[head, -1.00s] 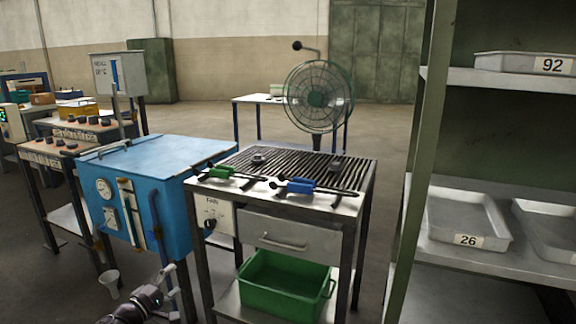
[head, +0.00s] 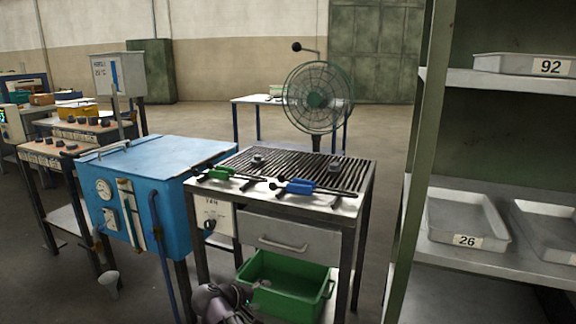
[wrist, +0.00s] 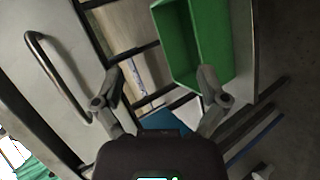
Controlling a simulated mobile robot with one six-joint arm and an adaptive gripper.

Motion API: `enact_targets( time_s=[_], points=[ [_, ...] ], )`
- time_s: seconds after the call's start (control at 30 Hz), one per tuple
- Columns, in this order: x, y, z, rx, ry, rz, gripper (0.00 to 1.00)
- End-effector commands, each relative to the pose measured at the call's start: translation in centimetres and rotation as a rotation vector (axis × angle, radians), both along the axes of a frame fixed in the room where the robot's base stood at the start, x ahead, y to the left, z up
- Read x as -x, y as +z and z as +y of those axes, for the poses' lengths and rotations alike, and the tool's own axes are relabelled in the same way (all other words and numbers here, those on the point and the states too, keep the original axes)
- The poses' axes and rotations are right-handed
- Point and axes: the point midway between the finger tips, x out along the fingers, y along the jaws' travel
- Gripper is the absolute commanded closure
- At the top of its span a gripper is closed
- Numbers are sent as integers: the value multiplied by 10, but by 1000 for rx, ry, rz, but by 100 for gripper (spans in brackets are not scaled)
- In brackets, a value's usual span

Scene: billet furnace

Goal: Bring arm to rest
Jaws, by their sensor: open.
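My gripper (head: 246,292) is low in front of the grill stand in the head view, partly in front of the left end of the green bin. In the wrist view my gripper (wrist: 160,82) has its two fingers spread wide with nothing between them. The green bin (wrist: 192,40) lies beyond the fingers there, and the drawer handle (wrist: 52,75) is at the left. The gripper looks close to the stand's front; I cannot tell whether it touches anything.
The stand (head: 345,205) carries a slatted top with green (head: 222,173) and blue (head: 299,187) handled tools. A blue furnace box (head: 150,190) stands left of it. A grey shelf (head: 470,260) with trays stands right. Open floor shows at the lower left.

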Motion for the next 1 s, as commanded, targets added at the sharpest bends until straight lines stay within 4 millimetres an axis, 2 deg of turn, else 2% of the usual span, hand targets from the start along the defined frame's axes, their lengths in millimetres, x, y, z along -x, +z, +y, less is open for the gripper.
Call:
enact_targets(
  time_s=[0.03,0.1,0.4,0.7,1.0],
  points=[
    [2,-6,-19,-29,-33,25,8],
    [4,-14,-39,-73,-74,59,8],
    [22,-45,-114,-271,-240,192,8],
    [50,-68,-173,-486,-396,300,8],
    [82,-82,-217,-717,-535,385,8]
  ],
)
